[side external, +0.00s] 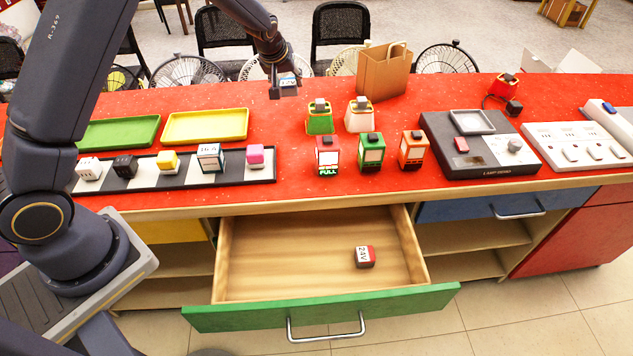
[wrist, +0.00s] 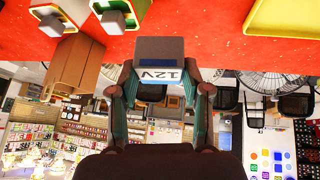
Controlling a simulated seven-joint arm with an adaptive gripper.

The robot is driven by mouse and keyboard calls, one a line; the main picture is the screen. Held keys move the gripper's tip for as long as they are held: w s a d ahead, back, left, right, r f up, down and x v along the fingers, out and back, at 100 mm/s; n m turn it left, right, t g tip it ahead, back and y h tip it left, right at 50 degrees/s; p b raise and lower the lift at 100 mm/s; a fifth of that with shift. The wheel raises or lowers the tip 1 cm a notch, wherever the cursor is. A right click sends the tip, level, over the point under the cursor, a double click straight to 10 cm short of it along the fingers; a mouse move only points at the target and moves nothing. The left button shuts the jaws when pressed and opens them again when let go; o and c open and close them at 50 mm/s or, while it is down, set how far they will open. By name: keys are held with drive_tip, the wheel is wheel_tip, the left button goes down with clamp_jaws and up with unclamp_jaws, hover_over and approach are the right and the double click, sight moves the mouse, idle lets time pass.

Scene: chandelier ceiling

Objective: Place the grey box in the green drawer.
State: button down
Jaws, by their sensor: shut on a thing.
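My gripper (side external: 284,77) is above the rear part of the red counter, left of the paper bag in the side view. It is shut on a small grey box (side external: 285,91) and holds it clear of the counter. In the wrist view the grey box (wrist: 160,49) is between the two fingers (wrist: 160,82), with a white "12V" label and a blue stripe. The green drawer (side external: 335,303) is pulled open below the counter's front edge. A red, grey and white "24V" box (side external: 366,257) lies in it, right of the middle; the rest of its wooden floor is bare.
Several lantern-like items, including a red one (side external: 328,155), stand mid-counter between my gripper and the drawer. A paper bag (side external: 383,70) stands behind them. A black-and-white strip (side external: 137,175) holds small cubes. Green (side external: 118,132) and yellow (side external: 205,125) trays lie left; a black device (side external: 480,145) sits right.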

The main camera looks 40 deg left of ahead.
drive_tip(key=s+d+f+m+h, duration=0.3)
drive_tip(key=s+d+m, duration=0.5)
drive_tip(key=s+d, duration=0.8)
drive_tip(key=s+f+m+g+h, duration=0.4)
drive_tip(key=s+f+m+h, duration=0.2)
drive_tip(key=s+f+m, duration=0.85)
drive_tip(key=shift+n, duration=0.35)
drive_tip(key=shift+s+d+f, duration=0.1)
drive_tip(key=shift+s+f, duration=0.35)
drive_tip(key=shift+f, duration=1)
drive_tip(key=shift+s+d+f, duration=0.1)
drive_tip(key=shift+s+f, duration=0.4)
drive_tip(key=shift+f, duration=0.95)
drive_tip(key=shift+s+f, duration=0.45)
drive_tip(key=shift+f, duration=1)
drive_tip(key=shift+f, duration=0.1)
drive_tip(key=shift+f, duration=0.5)
